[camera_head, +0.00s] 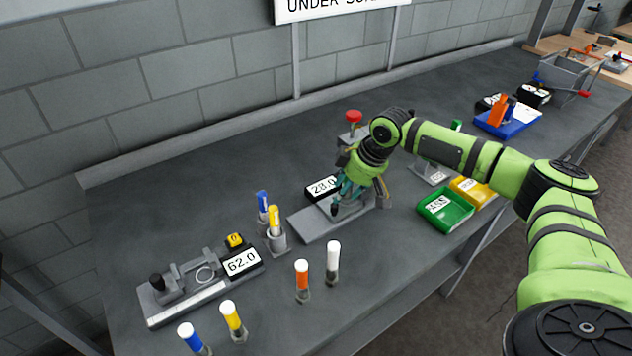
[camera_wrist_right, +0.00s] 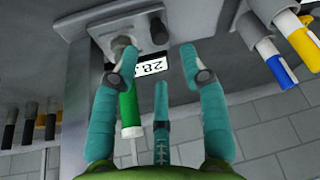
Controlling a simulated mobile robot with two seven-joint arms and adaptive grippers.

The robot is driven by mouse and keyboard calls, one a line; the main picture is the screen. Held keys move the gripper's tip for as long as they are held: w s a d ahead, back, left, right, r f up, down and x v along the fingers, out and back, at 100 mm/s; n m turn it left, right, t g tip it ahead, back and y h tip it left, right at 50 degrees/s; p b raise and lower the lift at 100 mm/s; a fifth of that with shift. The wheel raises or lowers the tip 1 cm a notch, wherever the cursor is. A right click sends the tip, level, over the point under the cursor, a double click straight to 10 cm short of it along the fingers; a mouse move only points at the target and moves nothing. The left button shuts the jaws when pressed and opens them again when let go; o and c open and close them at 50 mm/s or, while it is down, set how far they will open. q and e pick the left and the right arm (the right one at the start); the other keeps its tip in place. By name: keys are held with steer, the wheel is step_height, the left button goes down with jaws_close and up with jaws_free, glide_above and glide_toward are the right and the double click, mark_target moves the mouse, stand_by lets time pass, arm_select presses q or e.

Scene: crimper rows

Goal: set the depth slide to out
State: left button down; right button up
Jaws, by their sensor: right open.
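My right gripper (camera_head: 344,190) is open over the grey station with a 28.0 display (camera_head: 322,187), and it hides much of that station. In the right wrist view its teal fingers (camera_wrist_right: 160,64) are spread. A green cylinder with a white end (camera_wrist_right: 128,100) shows beside the left finger; I see no grip on it. A small dark knob (camera_wrist_right: 158,32) on the grey station plate lies beyond the fingertips, apart from them. I cannot tell for certain whether this knob is the depth slide, nor its setting. My left gripper is not in view.
A second station with a 62.0 display (camera_head: 241,262) and a black knob (camera_head: 157,280) stands at left. Several capped tubes stand along the front. Green (camera_head: 432,222) and yellow trays lie right of the gripper.

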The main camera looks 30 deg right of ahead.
mark_target(336, 206)
steer(key=shift+a+f+p, duration=0.2)
steer(key=shift+f+p, duration=0.15)
steer(key=shift+f, duration=0.25)
steer(key=shift+a+f+p, duration=0.15)
steer(key=shift+f+p, duration=0.2)
steer(key=shift+f, duration=0.25)
steer(key=x, duration=0.2)
steer(key=shift+w+f, duration=0.25)
steer(key=shift+w, duration=0.15)
steer(key=shift+w+a+f, duration=0.1)
steer(key=shift+f, duration=0.35)
steer(key=c, duration=0.8)
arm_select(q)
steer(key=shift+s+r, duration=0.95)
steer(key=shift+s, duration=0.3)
arm_select(e)
steer(key=shift+w, duration=0.1)
jaws_close()
